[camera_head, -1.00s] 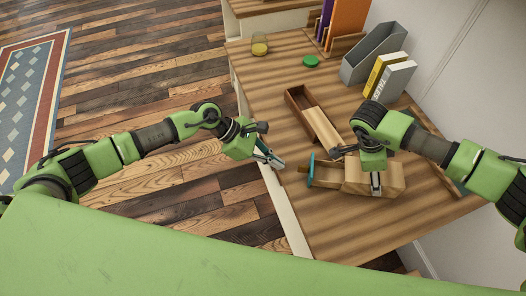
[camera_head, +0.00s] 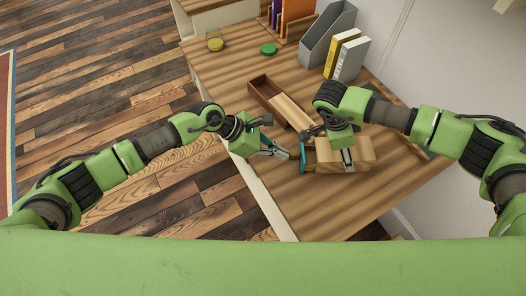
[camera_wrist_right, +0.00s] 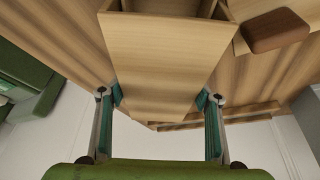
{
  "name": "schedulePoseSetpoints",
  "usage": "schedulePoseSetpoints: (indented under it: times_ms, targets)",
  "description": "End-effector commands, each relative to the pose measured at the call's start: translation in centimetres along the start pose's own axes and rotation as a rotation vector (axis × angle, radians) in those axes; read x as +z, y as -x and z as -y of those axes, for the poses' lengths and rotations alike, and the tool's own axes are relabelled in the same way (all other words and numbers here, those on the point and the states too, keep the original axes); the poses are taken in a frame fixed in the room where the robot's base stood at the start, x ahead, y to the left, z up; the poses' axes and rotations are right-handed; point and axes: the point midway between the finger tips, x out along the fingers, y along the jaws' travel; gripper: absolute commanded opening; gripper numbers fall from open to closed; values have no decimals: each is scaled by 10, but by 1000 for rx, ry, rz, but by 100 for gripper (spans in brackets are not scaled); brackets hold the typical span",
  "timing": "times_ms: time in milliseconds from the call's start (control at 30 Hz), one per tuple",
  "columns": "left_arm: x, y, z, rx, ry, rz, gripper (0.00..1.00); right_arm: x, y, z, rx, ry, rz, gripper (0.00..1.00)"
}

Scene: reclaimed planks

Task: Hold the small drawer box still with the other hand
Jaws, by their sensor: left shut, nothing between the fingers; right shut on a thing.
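The small drawer box (camera_head: 362,153) is light wood and lies on the plank desk (camera_head: 232,82). My right gripper (camera_head: 347,158) is shut on the box body from above. The right wrist view shows the box (camera_wrist_right: 155,60) between the two fingers of my right gripper (camera_wrist_right: 160,98). My right arm hides part of the box.
A long brown wooden box (camera_head: 265,90) with a pale sliding lid (camera_head: 290,110) lies behind the drawer box. A grey file holder (camera_head: 328,35), yellow and white books (camera_head: 350,58), a green lid (camera_head: 268,48) and a yellow jar (camera_head: 215,44) stand farther back. The front desk is clear.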

Motion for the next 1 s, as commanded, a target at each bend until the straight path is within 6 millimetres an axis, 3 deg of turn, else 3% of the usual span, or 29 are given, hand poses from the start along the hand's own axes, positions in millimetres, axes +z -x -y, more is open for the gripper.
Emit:
schedulePoseSetpoints:
  times_ms: [33, 200, 633, 867, 933, 1000]
  targets:
    - [11, -9, 1, -3, -3, 5, 0, 1, 1, 0, -1, 0, 2, 28]
    - [26, -24, 0, -1, -1, 3, 0, 1, 1, 0, -1, 0, 2, 28]
    - [28, -26, 1, -1, -1, 4, 0, 4, 2, 0, -3, 5, 9, 28]
    - [5, -5, -1, 2, 3, -1, 0, 4, 1, 0, -2, 4, 8, 28]
    - [-8, 7, -1, 3, 3, -4, 0, 3, 1, 0, -2, 3, 7, 28]
    - [-3, 26, -2, 5, -2, -1, 0, 3, 1, 0, -1, 3, 6, 28]
